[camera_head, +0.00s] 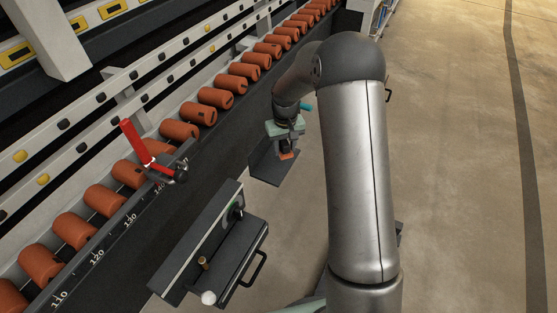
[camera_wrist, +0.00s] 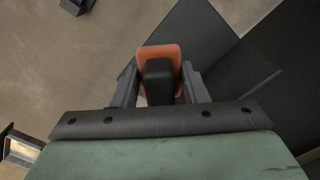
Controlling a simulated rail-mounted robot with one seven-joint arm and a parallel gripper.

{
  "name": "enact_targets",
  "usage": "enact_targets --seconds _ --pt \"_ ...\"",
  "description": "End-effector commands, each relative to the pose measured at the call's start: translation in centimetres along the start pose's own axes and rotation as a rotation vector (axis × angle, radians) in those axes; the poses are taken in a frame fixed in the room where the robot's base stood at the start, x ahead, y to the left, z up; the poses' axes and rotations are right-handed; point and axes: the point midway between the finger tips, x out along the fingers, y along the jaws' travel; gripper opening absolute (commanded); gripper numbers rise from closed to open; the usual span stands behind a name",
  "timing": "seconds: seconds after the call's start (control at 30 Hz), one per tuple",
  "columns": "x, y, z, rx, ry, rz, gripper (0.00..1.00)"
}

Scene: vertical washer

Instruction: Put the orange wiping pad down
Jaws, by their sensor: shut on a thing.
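The orange wiping pad (camera_wrist: 159,52) has a black grip block on it. In the wrist view my gripper (camera_wrist: 158,85) is shut on this black block, a finger on each side. In the head view the pad (camera_head: 288,155) shows as a small orange patch under my gripper (camera_head: 287,148). The pad is over or against a dark grey flat tray (camera_head: 266,170); I cannot tell whether it touches. The tray also shows in the wrist view (camera_wrist: 185,40). The underside of the pad is hidden.
A long conveyor with orange rollers (camera_head: 197,113) and a ruler edge runs along the left. A red lever (camera_head: 135,142) stands on it. A dark box with a handle (camera_head: 262,268), a knob and a white ball (camera_head: 208,298) is at the front. Open floor (camera_head: 460,150) lies right.

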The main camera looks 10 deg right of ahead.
Motion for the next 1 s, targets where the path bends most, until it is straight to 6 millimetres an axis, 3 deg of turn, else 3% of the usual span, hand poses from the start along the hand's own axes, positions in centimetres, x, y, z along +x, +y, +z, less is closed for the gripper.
enact_targets --seconds 0.03,0.27,0.5,0.93,0.97,1.0 --pt "0.8 -0.4 -0.4 -0.002 0.000 0.000 0.11" --pt "1.9 -1.1 -1.1 -0.001 0.001 0.000 0.11" --pt "5.2 -1.5 -1.4 0.001 -0.001 -0.001 0.11" --pt "5.9 -1.5 -1.5 0.000 0.001 0.000 0.11" --pt "5.8 -1.5 -1.5 0.000 0.001 0.000 0.48" --pt "5.7 -1.5 -1.5 0.000 0.001 0.000 0.59"
